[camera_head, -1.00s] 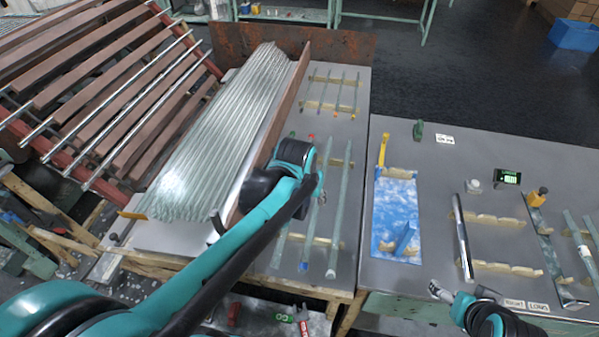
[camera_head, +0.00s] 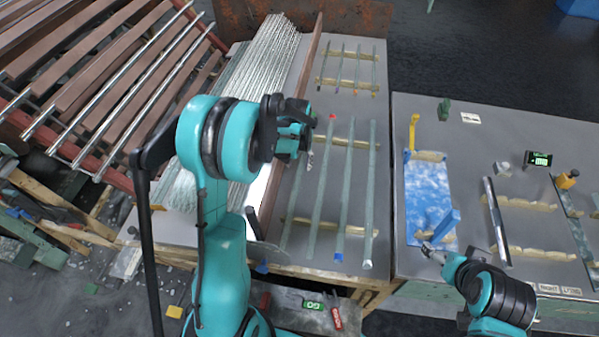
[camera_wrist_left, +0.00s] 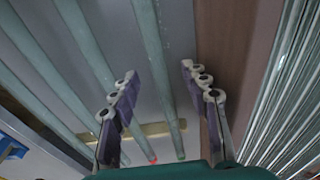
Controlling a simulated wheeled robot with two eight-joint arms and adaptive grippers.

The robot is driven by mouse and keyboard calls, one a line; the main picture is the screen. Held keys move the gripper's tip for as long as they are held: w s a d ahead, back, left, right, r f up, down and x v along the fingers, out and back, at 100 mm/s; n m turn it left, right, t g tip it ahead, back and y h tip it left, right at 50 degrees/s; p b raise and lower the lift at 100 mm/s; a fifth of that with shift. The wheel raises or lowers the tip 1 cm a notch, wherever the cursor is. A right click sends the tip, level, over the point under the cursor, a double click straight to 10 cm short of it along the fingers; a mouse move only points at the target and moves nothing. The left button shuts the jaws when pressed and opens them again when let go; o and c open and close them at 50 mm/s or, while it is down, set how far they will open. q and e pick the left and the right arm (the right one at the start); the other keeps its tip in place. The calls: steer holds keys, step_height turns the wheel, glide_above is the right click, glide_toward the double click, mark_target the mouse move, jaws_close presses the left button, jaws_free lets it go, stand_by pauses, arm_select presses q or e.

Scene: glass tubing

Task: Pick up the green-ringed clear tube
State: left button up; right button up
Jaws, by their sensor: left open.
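Several clear tubes lie side by side on wooden rests on the left table. The leftmost tube (camera_head: 295,215) runs partly behind my left gripper (camera_head: 308,152), and its far end is hidden. The tube beside it has a red mark (camera_head: 332,117), and another has a blue mark (camera_head: 339,257).
A brown board (camera_head: 305,75) stands left of the tubes, close to my left gripper. Beyond it lies a bundle of glass tubes (camera_head: 262,70). Shorter tubes (camera_head: 340,62) lie on rests farther back. A blue pad (camera_head: 425,190) is on the right table.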

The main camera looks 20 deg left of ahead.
mark_target(300, 169)
arm_select(q)
steer(key=f, duration=0.1)
steer(key=f+b, duration=0.1)
steer(key=f, duration=0.1)
steer(key=shift+w+f, duration=0.25)
steer(key=shift+f, duration=0.15)
steer(key=shift+r, duration=0.1)
steer(key=shift+d, duration=0.1)
jaws_close()
steer(key=shift+r, duration=0.15)
